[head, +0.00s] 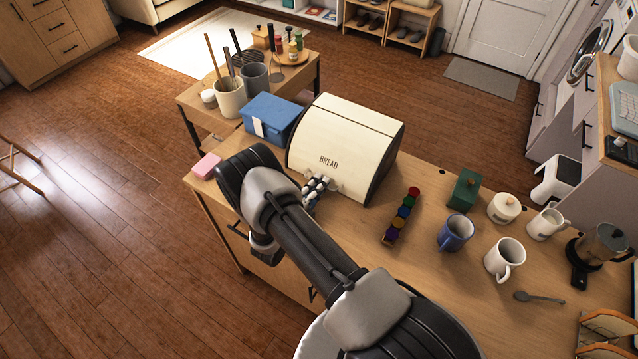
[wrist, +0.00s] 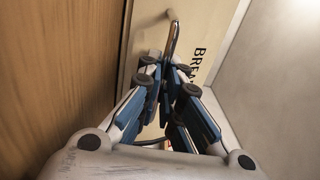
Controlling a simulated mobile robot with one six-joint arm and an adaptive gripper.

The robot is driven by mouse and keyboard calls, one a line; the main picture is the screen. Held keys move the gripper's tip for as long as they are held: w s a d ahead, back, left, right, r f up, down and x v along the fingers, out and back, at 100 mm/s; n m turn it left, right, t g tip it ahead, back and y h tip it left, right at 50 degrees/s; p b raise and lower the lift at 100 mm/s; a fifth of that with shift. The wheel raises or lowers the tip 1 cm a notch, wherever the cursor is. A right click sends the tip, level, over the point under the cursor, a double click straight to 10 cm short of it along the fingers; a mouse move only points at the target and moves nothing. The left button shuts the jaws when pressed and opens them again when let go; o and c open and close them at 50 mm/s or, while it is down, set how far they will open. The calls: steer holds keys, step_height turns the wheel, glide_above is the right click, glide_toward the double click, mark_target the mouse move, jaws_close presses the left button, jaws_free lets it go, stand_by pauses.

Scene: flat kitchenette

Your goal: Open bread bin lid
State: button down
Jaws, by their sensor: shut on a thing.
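The cream bread bin (head: 345,138) with dark end panels stands on the wooden counter, its lid down and the word BREAD on its front. My gripper (head: 316,186) is at the lower front of the lid, below the lettering. In the wrist view, the lid (wrist: 205,50) fills the middle, and a metal handle (wrist: 173,38) stands out from it. My gripper (wrist: 168,88) is shut on this handle; its fingers hide the handle's lower part. In the head view the arm and fingers cover most of the handle.
A blue box (head: 272,117) stands close left of the bin, and a pink sponge (head: 206,166) lies near the counter's left edge. To the right are a rack of coloured capsules (head: 401,215), a green canister (head: 464,190), a blue mug (head: 455,233) and a white mug (head: 505,259).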

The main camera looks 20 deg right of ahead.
mark_target(346, 127)
steer(key=shift+r, duration=0.1)
steer(key=shift+w+r+p, duration=0.1)
steer(key=shift+r+p, duration=0.4)
steer(key=shift+p, duration=0.1)
steer(key=w+d+r+g+y+p, duration=0.1)
steer(key=r+y+p, duration=0.1)
steer(key=r+p, duration=0.1)
steer(key=w+d+r+g+y+p, duration=0.1)
steer(key=d+r+p, duration=0.1)
steer(key=r+p, duration=0.1)
steer(key=w+d+r+g+y+p, duration=0.1)
steer(key=r+y+p, duration=0.1)
steer(key=r+p, duration=0.1)
steer(key=shift+d+r+g+y+p, duration=0.15)
steer(key=shift+d+g+y+p, duration=0.15)
steer(key=shift+p, duration=0.25)
steer(key=w+d+r+y+p, duration=0.1)
steer(key=d+r+g+y+p, duration=0.1)
steer(key=shift+w+d, duration=0.35)
steer(key=shift+w, duration=0.05)
steer(key=w+d, duration=0.1)
steer(key=w+d+r, duration=0.1)
steer(key=d, duration=0.1)
steer(key=w+d+r, duration=0.1)
steer(key=d, duration=0.1)
steer(key=shift+w+d, duration=0.15)
steer(key=shift+w, duration=0.1)
steer(key=shift+w+d+r, duration=0.1)
steer(key=shift+w+d, duration=0.4)
steer(key=shift+d, duration=0.25)
